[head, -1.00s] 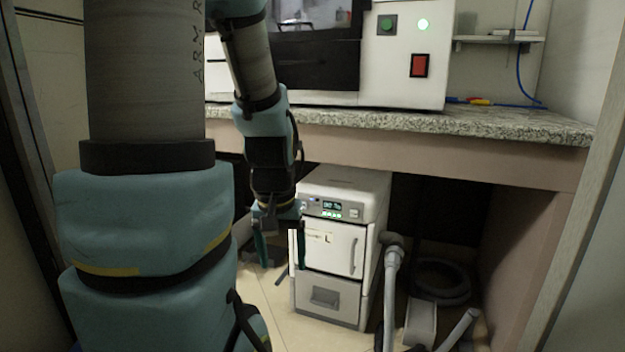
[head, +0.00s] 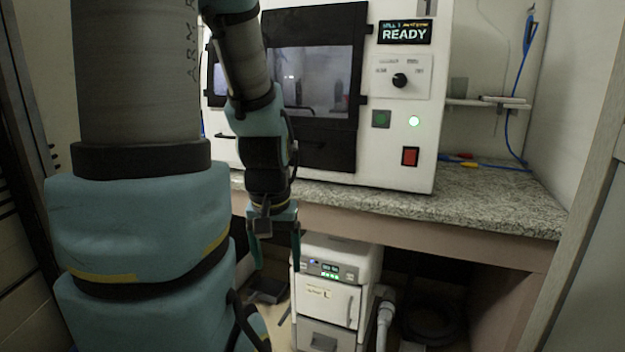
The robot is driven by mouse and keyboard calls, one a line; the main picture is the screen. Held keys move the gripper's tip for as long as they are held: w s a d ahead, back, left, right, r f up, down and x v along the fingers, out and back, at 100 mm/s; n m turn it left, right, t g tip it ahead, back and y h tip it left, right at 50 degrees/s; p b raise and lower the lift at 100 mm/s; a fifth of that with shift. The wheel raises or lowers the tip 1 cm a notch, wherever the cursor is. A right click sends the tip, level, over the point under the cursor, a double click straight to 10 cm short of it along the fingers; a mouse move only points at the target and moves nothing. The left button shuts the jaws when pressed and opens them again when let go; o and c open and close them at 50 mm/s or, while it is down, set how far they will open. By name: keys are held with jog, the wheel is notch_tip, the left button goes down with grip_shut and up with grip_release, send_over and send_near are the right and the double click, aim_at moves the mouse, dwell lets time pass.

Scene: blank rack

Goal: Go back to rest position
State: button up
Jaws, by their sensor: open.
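My gripper (head: 275,252) hangs at the end of my arm, pointing down, in front of the counter's front edge. Its two teal fingers are apart and nothing shows between them. The right fingertip is close in the picture to the left side of a small white unit (head: 337,258) on the floor; I cannot tell how far apart they are in depth. My upper arm fills the left of the head view and hides part of the counter behind it.
A white machine (head: 418,165) with a dark windowed door and a "READY" display stands on the granite counter (head: 480,200). A red switch (head: 410,156) and a lit green lamp are on its front. A grey hose (head: 384,318) stands right of the floor unit. Blue cable hangs on the right wall.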

notch_tip(320, 180, up, 15)
jog(key=p, duration=1.2)
jog(key=shift+p, duration=0.35)
jog(key=shift+o, duration=0.4)
